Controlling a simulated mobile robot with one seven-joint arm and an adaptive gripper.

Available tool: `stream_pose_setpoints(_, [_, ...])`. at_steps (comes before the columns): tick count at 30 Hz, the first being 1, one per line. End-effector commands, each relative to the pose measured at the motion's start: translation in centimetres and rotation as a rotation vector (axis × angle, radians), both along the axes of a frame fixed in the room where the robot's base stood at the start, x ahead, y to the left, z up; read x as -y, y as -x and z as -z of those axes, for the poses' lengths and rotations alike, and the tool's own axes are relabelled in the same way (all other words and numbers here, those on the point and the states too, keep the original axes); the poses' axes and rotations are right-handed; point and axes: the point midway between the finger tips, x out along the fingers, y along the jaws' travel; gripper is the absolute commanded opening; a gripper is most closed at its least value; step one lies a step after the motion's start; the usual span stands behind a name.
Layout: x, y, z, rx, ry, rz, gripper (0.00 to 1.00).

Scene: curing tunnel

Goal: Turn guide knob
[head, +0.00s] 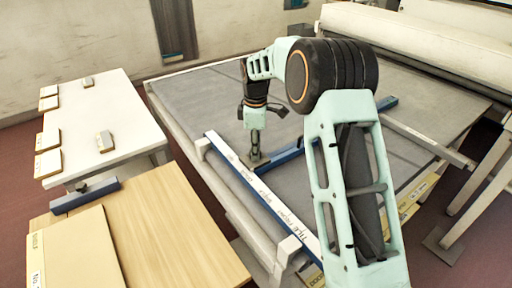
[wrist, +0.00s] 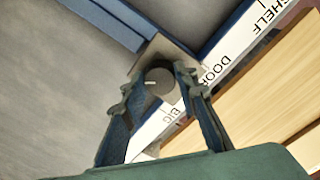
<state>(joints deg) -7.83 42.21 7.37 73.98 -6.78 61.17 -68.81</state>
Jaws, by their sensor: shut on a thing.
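The guide knob (wrist: 161,84) is a round dark grey knob with a small light mark on its face, on a grey-brown block in the wrist view. My gripper (wrist: 158,80) has one finger on each side of the knob and is shut on it. In the head view my gripper (head: 256,155) points down at the block, beside the blue-and-white labelled rail (head: 240,170). The knob is hidden there by the fingers. A blue guide bar (head: 284,158) runs from the block across the grey belt (head: 200,100); part of it is behind my arm.
A wooden table (head: 180,225) stands at the front left, with a box (head: 75,250) on it. A white table (head: 110,110) behind it carries several small labelled blocks. A blue piece with a dark knob (head: 84,196) lies near the wooden table's edge. A large pale roller (head: 420,45) spans the back right.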

Motion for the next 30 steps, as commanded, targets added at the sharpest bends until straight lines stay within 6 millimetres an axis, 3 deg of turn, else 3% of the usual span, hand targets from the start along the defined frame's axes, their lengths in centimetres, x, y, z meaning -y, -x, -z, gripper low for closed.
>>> stream_pose_setpoints(30, [-0.23, 0.03, -0.08, 0.001, 0.001, 0.912, 0.03])
